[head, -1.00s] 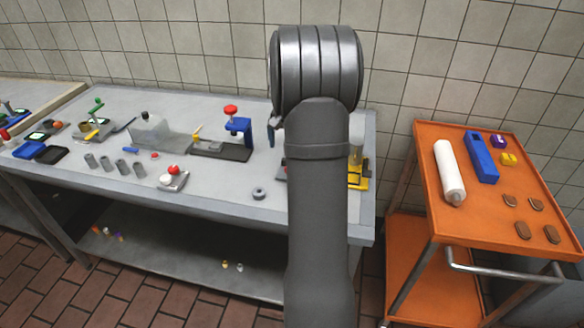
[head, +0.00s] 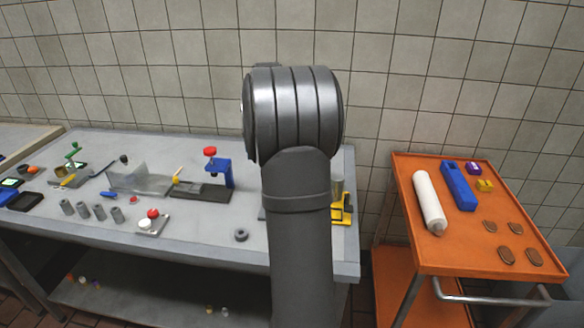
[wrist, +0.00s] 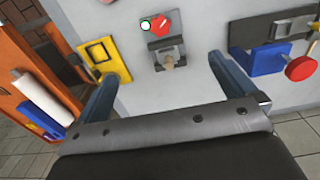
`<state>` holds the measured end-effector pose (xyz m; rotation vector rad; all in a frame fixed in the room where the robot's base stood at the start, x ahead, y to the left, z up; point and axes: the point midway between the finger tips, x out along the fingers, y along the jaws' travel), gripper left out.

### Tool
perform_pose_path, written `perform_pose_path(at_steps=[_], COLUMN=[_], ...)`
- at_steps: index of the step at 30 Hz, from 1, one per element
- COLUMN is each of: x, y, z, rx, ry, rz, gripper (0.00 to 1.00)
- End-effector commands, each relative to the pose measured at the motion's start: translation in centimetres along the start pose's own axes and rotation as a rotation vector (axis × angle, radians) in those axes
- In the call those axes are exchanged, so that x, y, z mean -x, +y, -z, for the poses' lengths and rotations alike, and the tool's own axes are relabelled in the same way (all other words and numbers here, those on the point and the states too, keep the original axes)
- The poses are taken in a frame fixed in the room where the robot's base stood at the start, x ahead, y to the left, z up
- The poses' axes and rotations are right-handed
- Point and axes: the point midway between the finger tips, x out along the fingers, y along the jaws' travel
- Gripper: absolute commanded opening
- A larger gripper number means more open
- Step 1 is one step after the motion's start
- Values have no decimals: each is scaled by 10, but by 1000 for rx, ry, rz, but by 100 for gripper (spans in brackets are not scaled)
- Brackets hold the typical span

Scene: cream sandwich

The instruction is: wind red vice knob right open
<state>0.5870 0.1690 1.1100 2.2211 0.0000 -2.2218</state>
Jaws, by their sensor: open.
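The red vice knob (head: 210,151) stands on top of the blue vice (head: 225,172) on the grey bench, left of my arm. In the wrist view the red knob (wrist: 300,68) is at the right edge, beside the blue vice body (wrist: 266,61). My gripper (wrist: 162,68) shows in the wrist view with its two blue-grey fingers spread wide apart and nothing between them. The knob lies to the right of the right finger, apart from it. In the head view my arm hides the gripper.
A yellow stand (head: 342,208) is at the bench's right end, partly behind my arm. A small red piece (wrist: 157,22) and a grey fixture (wrist: 168,50) lie beyond the fingers. An orange cart (head: 415,255) stands right. A grey ring (head: 241,235) lies near the bench front.

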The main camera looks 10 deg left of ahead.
Motion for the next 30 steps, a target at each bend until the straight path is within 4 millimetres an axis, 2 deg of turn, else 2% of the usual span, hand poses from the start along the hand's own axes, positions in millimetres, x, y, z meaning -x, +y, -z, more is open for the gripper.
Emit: perform_pose_path(at_steps=[5,11,12,16,24,30], x=[0,0,0,-3,-12,-16], y=[0,0,0,-1,-3,-4], z=[0,0,0,-1,-3,-4], rx=[0,-2,-11,-121,-524,-655], ry=[0,0,0,0,-1,0], rz=[0,0,0,0,0,0], gripper=[100,65,63,63,63,63])
